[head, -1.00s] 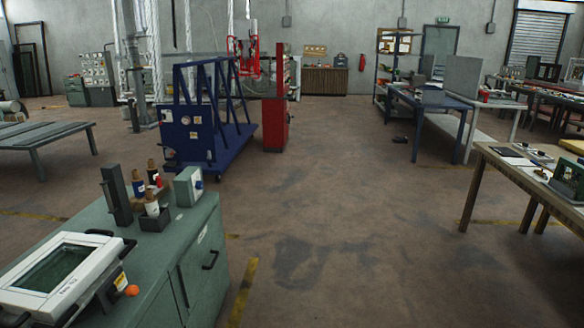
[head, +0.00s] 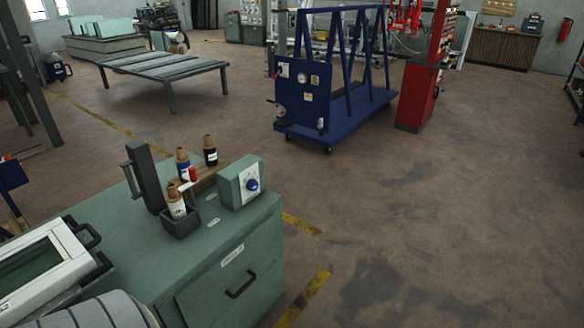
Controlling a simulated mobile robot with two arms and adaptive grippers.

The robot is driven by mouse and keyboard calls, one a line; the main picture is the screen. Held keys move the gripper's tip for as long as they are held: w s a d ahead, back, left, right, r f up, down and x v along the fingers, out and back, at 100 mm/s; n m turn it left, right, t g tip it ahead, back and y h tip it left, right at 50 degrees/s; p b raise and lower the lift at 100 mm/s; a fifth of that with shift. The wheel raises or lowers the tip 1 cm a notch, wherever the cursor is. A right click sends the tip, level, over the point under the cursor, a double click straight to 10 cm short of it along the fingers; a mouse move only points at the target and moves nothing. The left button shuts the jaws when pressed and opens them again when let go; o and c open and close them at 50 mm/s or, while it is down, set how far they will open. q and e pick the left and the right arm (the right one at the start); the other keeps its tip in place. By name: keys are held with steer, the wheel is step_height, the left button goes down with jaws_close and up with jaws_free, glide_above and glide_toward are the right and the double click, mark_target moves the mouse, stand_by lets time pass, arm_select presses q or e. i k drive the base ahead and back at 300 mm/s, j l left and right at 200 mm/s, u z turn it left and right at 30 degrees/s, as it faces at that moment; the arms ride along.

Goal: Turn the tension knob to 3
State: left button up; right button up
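The tension knob (head: 253,185) is a small round blue knob on a pale dial plate. The plate is on the front face of a small green box (head: 231,186). The box stands near the right end of the green cabinet top (head: 160,245). The dial's markings and the knob's setting are too small to read. Neither of my grippers is in view.
Beside the box are a dark upright post (head: 146,177) and several bottles, one in a dark holder (head: 181,223). A white framed unit (head: 45,270) lies at left. A blue wheeled frame (head: 330,85) stands behind. Floor right of the cabinet is clear.

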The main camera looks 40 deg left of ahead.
mark_target(253, 185)
steer(key=i+l+u, duration=0.15)
steer(key=i+u, duration=0.3)
steer(key=i, duration=0.2)
steer(key=i+l+u, duration=0.45)
steer(key=i, duration=0.2)
steer(key=i+l+u, duration=0.45)
steer(key=i+l, duration=0.05)
steer(key=i, duration=0.05)
